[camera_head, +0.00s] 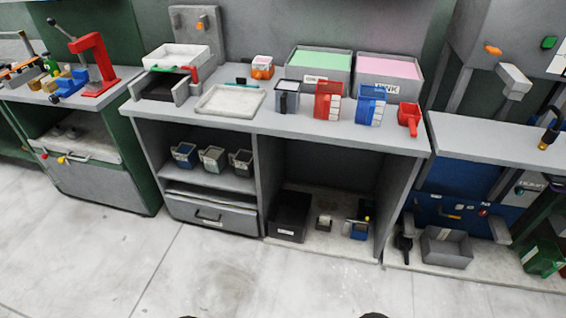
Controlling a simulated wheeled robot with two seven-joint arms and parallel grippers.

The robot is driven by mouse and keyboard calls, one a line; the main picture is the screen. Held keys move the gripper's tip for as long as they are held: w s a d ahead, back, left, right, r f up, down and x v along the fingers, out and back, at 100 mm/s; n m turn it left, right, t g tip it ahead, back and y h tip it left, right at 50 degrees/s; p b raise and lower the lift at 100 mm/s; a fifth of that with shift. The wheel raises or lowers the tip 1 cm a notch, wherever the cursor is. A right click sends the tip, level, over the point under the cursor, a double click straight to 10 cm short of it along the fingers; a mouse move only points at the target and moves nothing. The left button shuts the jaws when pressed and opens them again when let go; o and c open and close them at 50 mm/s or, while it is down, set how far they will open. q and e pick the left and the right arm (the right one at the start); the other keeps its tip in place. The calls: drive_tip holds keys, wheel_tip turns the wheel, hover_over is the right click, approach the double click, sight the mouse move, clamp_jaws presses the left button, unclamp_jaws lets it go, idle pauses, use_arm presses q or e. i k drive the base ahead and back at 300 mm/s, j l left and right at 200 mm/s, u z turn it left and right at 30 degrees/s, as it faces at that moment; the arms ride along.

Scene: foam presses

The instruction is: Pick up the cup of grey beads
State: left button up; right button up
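A grey cup (287,97) with a dark front stands upright on the middle workbench (203,118), left of a red cup (328,100) and a blue cup (370,104). Its contents are too small to make out, so I cannot tell whether it holds grey beads. On the shelf below stand three more small dark cups: one with blue (184,154), a greyish one (212,158) and another (241,162). Their contents are also unclear. Neither gripper can be made out; only two small dark shapes show at the bottom edge.
Bins with green (318,62) and pink (388,69) contents stand behind the cups. A white tray (231,100) lies left of the grey cup, and a red scoop (410,118) lies at the right. A side bench with a red press (97,65) stands left. The floor in front is clear.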

sight(241, 163)
drive_tip(key=i+j+z, duration=0.2)
drive_tip(key=j+z, duration=0.25)
drive_tip(key=i+j+z, duration=0.1)
drive_tip(key=j+z, duration=0.8)
drive_tip(key=j, duration=0.95)
drive_tip(key=j+z, duration=0.15)
drive_tip(key=j, duration=0.55)
drive_tip(key=k+j, duration=0.15)
drive_tip(key=j, duration=0.55)
drive_tip(key=j+z, duration=0.1)
drive_tip(key=j, duration=0.65)
drive_tip(key=k+j+z, duration=0.1)
drive_tip(key=j, duration=0.6)
drive_tip(key=k, duration=0.05)
